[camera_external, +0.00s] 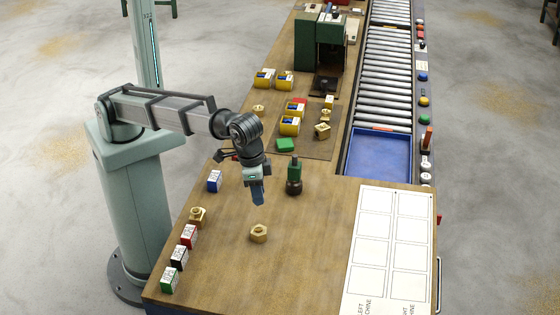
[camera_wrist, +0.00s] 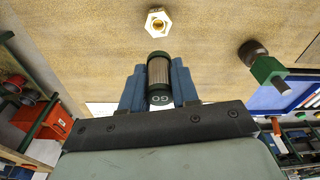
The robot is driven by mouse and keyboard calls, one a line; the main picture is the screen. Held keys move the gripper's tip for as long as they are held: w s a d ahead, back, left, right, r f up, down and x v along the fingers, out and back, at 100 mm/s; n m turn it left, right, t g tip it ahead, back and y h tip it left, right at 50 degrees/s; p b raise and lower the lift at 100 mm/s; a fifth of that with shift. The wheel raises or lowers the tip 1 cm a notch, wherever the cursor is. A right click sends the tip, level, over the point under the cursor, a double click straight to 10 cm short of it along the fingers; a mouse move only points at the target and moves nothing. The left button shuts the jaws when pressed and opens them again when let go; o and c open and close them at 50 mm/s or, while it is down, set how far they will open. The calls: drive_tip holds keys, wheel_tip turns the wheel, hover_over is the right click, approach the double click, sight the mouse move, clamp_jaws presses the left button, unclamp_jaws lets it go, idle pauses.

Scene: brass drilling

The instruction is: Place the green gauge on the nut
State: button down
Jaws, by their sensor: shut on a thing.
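My gripper (camera_external: 257,195) points down over the bench. In the wrist view its blue fingers (camera_wrist: 159,88) are shut on the gauge (camera_wrist: 159,75), a cylinder with a grey knurled middle, dark green ends and "GO" marking. In the external view I cannot make the gauge out at the fingers. The brass hex nut (camera_external: 259,233) lies flat on the bench, apart from the gripper and nearer the front edge. It also shows in the wrist view (camera_wrist: 157,22), beyond the gauge, with its hole open.
A green-and-black tool (camera_external: 294,175) stands right of the gripper. Labelled blocks (camera_external: 181,257) and another brass piece (camera_external: 197,214) line the left edge. White sheets (camera_external: 390,245) lie at right, below a blue tray (camera_external: 382,155). The bench around the nut is clear.

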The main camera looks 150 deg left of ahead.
drive_tip(key=shift+f, duration=4.75)
drive_tip(key=shift+f, duration=0.1)
drive_tip(key=c, duration=0.8)
unclamp_jaws()
drive_tip(key=shift+c, duration=0.2)
drive_tip(key=r, duration=0.8)
drive_tip(key=s+d+r, duration=0.1)
drive_tip(key=r, duration=0.3)
drive_tip(key=shift+d+r, duration=0.1)
